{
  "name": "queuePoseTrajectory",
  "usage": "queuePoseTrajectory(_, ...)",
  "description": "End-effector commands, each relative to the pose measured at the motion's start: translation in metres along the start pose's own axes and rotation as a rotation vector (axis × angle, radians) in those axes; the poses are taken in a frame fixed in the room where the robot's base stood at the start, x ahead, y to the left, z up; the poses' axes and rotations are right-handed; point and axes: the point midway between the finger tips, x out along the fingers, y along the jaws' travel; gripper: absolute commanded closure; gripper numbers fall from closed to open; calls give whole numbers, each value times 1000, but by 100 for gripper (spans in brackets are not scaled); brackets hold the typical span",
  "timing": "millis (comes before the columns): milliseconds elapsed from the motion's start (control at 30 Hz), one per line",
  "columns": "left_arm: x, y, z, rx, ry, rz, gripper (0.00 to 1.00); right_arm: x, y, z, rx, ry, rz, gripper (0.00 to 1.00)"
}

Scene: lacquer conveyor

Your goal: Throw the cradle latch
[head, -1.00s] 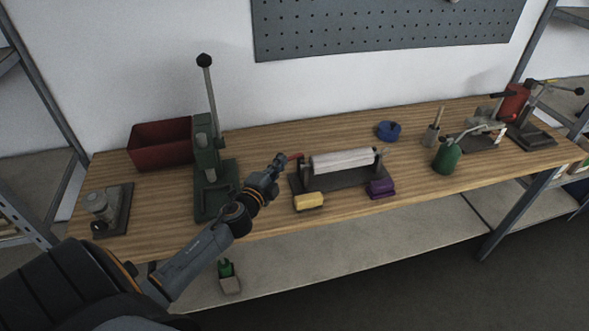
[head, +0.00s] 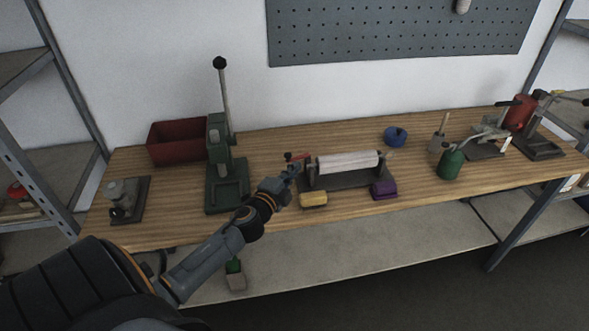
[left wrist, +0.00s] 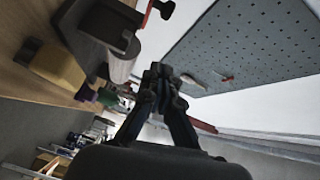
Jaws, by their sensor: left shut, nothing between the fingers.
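The cradle (head: 350,180) is a dark base with end uprights, near the front middle of the bench. A pale roller (head: 347,162) lies across it. The latch (head: 298,156), with a red part, is at the cradle's left end. My left gripper (head: 291,171) is shut and empty, just in front of and below the latch; I cannot tell whether they touch. In the left wrist view, the shut fingers (left wrist: 160,76) are beside the roller's end (left wrist: 121,68), and a dark knob with red (left wrist: 164,8) is beyond them. My right gripper is not in view.
A yellow block (head: 313,200) and a purple block (head: 384,190) sit at the cradle's front. A green lever press (head: 222,180) stands left of my gripper. A blue round item (head: 396,136) and a green can (head: 451,163) are to the right.

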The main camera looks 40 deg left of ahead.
Motion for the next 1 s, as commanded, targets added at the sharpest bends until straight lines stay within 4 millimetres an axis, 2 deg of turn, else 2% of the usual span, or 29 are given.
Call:
queuePoseTrajectory(167,-24,2,6,2,0,2,100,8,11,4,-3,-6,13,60)
queuePoseTrajectory(400,-61,1,14,1,0,3,100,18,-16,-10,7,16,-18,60)
queuePoseTrajectory(500,-73,0,17,1,0,2,100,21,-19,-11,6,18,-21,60)
queuePoseTrajectory(733,-86,-3,20,2,1,1,100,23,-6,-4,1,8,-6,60)
queuePoseTrajectory(1000,-89,-1,19,-34,-23,8,100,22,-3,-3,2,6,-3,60)
